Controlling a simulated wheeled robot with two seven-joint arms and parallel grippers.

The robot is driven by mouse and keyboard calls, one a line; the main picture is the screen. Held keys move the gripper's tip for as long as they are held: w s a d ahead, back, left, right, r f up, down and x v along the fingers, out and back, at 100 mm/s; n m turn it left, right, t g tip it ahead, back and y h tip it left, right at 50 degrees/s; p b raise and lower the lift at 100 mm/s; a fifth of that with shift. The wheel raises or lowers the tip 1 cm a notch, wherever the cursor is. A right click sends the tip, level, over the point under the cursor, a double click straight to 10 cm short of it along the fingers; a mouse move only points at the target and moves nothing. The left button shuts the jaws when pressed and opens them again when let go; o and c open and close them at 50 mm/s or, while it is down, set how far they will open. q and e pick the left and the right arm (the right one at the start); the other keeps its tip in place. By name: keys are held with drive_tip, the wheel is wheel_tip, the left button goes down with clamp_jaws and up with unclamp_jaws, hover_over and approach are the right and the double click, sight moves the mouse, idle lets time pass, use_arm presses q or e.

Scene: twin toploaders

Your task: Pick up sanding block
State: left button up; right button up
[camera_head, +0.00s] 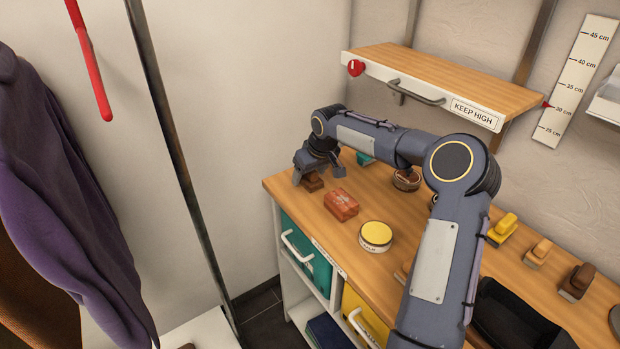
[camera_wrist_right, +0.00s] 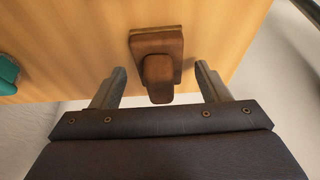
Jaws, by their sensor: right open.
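A brown wooden block with a raised grip, which looks like the sanding block (camera_head: 313,183), sits at the far left corner of the wooden worktop. In the right wrist view the block (camera_wrist_right: 157,43) lies ahead, its grip pointing back toward me. My right gripper (camera_head: 318,174) is over it, partly hiding it in the head view. In the right wrist view its two fingers stand open, one on each side of the grip, with gaps and nothing held. My left gripper is not in view.
A reddish-brown block (camera_head: 341,205) and a yellow-lidded tin (camera_head: 375,236) stand nearby. A teal item (camera_wrist_right: 8,74) lies left in the wrist view. A shelf marked KEEP HIGH (camera_head: 445,75) overhangs the back. Brushes and a black tray (camera_head: 515,322) are at right.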

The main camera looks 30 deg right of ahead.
drive_tip(key=c, duration=1.1)
drive_tip(key=shift+r, duration=0.75)
drive_tip(key=s+a+r, duration=0.2)
drive_tip(key=a+r, duration=0.1)
drive_tip(key=a, duration=0.1)
drive_tip(key=s+a+r, duration=0.3)
drive_tip(key=r, duration=0.1)
drive_tip(key=s+a+r+b, duration=0.1)
drive_tip(key=s+a+r, duration=0.2)
drive_tip(key=a+r, duration=0.1)
drive_tip(key=shift+a+r, duration=0.2)
drive_tip(key=shift+a, duration=0.15)
